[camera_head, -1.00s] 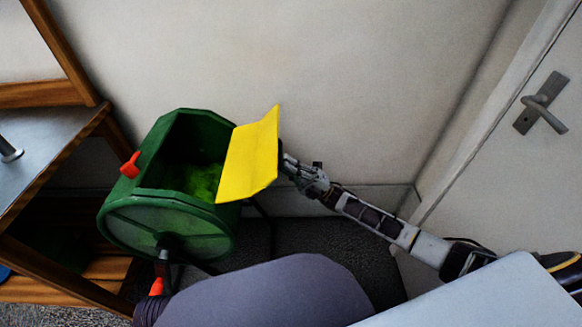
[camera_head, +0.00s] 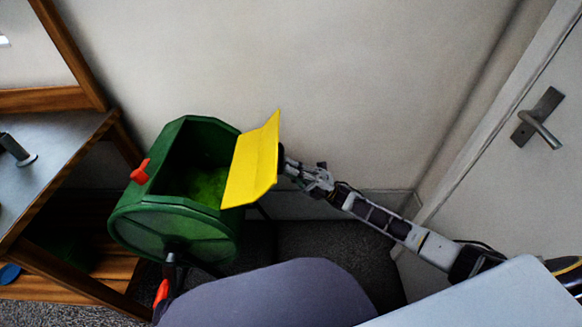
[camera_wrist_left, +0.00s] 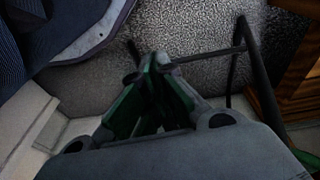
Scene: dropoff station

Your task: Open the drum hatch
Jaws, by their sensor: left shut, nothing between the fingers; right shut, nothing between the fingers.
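The green drum (camera_head: 165,222) stands at the left in the head view, with its opening uncovered and loose green material (camera_head: 205,187) inside. The yellow hatch (camera_head: 252,165) is swung open and stands up at the right side of the opening. A red latch (camera_head: 141,172) is on the opening's left side. My right gripper (camera_head: 290,168) is shut and empty beside the hatch's right side; its tips are partly hidden, and I cannot tell whether they touch. My left gripper (camera_wrist_left: 155,68) is shut and empty in the left wrist view, above the floor.
A wooden-framed table (camera_head: 50,150) stands left of the drum. A wall (camera_head: 330,80) is behind it, and a door with a handle (camera_head: 540,118) is at the right. A red crank grip (camera_head: 161,293) hangs at the drum's front. Dark stand legs (camera_wrist_left: 238,60) show in the left wrist view.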

